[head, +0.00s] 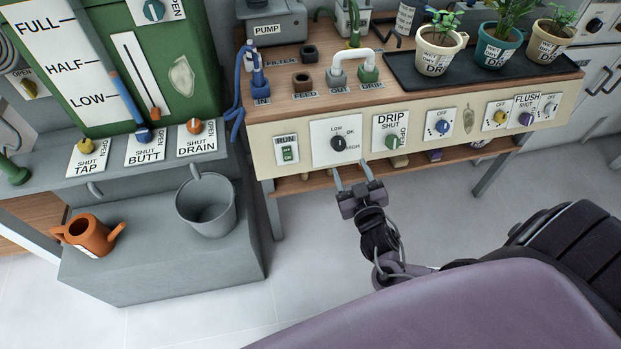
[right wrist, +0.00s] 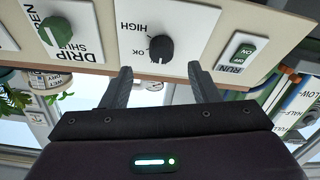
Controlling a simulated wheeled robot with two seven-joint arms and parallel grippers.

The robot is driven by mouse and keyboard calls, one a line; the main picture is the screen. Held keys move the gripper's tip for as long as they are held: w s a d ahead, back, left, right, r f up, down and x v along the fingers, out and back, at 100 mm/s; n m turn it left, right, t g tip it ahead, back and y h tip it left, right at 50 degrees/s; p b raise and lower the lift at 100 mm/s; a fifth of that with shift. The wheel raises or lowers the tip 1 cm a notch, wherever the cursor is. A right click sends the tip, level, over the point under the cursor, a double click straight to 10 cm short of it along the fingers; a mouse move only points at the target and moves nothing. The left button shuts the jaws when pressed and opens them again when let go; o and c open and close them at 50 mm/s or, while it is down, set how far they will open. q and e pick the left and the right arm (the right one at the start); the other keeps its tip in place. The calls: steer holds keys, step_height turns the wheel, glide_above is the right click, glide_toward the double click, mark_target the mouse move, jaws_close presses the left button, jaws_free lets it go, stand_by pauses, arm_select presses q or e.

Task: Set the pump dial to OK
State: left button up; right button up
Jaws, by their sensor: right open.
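The pump dial (head: 338,143) is a dark round knob on a white plate marked LOW, OK and HIGH, on the cream front panel of the bench. In the right wrist view the dial (right wrist: 160,49) appears upside down with OK and HIGH beside it. I cannot tell for sure which mark it points to. My right gripper (head: 353,170) is open and empty, just below and in front of the plate. In the right wrist view its fingertips (right wrist: 160,72) stand apart with the dial between and beyond them, not touching it. My left gripper is not in view.
The green RUN switch (head: 287,154) is left of the dial and the green DRIP knob (head: 392,142) is right of it. A wooden shelf (head: 310,183) runs below the panel. A grey bucket (head: 207,206) and orange watering can (head: 88,235) stand at left. Potted plants stand on a black tray (head: 405,78).

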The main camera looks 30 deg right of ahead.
mark_target(340, 147)
steer(key=x, duration=0.7)
steer(key=shift+w+a+r, duration=0.15)
steer(key=shift+w+r, duration=0.2)
steer(key=shift+c, duration=0.2)
steer(key=c, duration=0.9)
